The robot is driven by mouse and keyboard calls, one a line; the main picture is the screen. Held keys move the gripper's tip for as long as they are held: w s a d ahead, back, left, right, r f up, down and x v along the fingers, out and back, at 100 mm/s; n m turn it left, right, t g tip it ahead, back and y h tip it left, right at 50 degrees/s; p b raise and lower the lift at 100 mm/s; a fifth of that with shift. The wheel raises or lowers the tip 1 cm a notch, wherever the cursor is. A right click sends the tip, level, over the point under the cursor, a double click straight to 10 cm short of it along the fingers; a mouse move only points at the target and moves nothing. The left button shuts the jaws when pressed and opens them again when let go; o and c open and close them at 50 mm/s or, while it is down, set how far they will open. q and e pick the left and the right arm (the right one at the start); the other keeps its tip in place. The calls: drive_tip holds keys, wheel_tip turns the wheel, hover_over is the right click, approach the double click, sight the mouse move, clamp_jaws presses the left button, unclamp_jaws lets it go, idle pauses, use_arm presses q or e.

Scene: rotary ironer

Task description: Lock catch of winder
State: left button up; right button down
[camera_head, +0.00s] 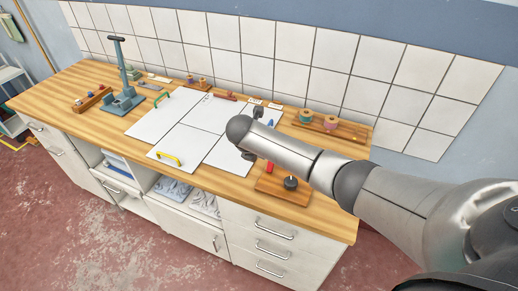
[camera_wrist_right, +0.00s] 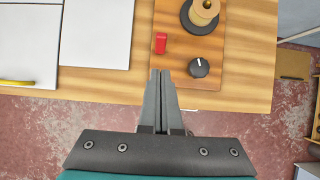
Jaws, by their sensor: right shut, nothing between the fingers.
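The winder appears to be the wooden board in the right wrist view (camera_wrist_right: 185,50), lying at the worktop's front edge. It carries a small red catch (camera_wrist_right: 161,43), a black knob with a white mark (camera_wrist_right: 199,67) and a tan spool on a dark disc (camera_wrist_right: 203,12). My right gripper (camera_wrist_right: 161,73) is shut and empty, its tips just in front of the board and below the red catch in the picture. In the head view the board (camera_head: 272,186) is partly hidden by my right arm; the knob shows (camera_head: 291,183). My left gripper is not in view.
White panels (camera_head: 205,113) with yellow and green handles lie left of the board. A grey lever press (camera_head: 124,100) stands at the far left. Another board with spools (camera_head: 331,125) lies at the back right by the tiled wall. Drawers are below the wooden worktop (camera_head: 335,215).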

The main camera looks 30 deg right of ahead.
drive_tip(key=shift+v, duration=1.6)
drive_tip(key=shift+w+d+r, duration=0.15)
drive_tip(key=shift+d, duration=0.1)
